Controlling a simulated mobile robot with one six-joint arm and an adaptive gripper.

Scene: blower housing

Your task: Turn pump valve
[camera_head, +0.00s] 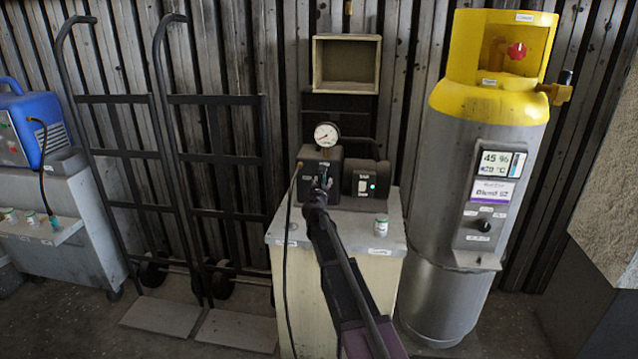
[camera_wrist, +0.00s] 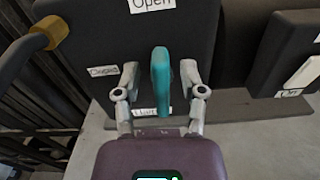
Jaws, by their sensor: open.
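The dark pump (camera_head: 307,165) stands on a pale cabinet with a pressure gauge (camera_head: 326,135) above it. In the wrist view, the teal valve handle (camera_wrist: 161,82) on the pump's dark front face looks roughly upright in the picture. A label reading "Open" (camera_wrist: 152,4) is above it, one apparently reading "Closed" (camera_wrist: 103,71) is to its left, and a partly hidden label (camera_wrist: 150,112) is below. My gripper (camera_wrist: 160,72) is open, one finger on each side of the handle, with visible gaps. In the head view my gripper (camera_head: 318,190) partly covers the pump front.
A small jar (camera_head: 381,226) stands on the cabinet top (camera_head: 290,232). A yellow-topped tank (camera_head: 465,190) is on the right, hand trucks (camera_head: 215,100) on the left. A hose (camera_head: 287,240) hangs down the cabinet's left front.

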